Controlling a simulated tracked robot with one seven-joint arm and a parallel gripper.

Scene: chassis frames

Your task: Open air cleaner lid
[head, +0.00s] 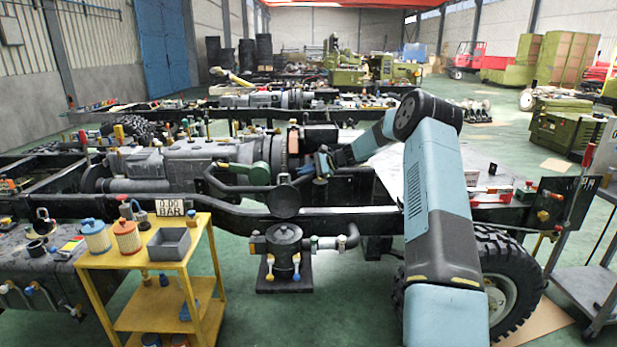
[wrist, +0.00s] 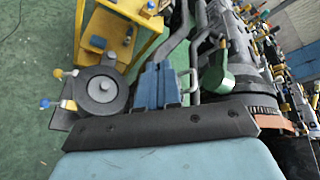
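The air cleaner (head: 284,238) is a dark round canister on a low black base in front of the chassis rail. In the wrist view the canister (wrist: 102,90) shows from above, left of my fingers. My gripper (head: 322,163) is above the rail, up and to the right of the canister, apart from it. Its blue fingers (wrist: 158,70) lie side by side, with nothing seen between them.
A yellow cart (head: 150,258) at the left carries two filters (head: 127,237) and a grey bin (head: 169,243). The chassis rail (head: 370,219) and pipes (wrist: 195,45) lie close to my gripper. Green floor is open in front of the canister.

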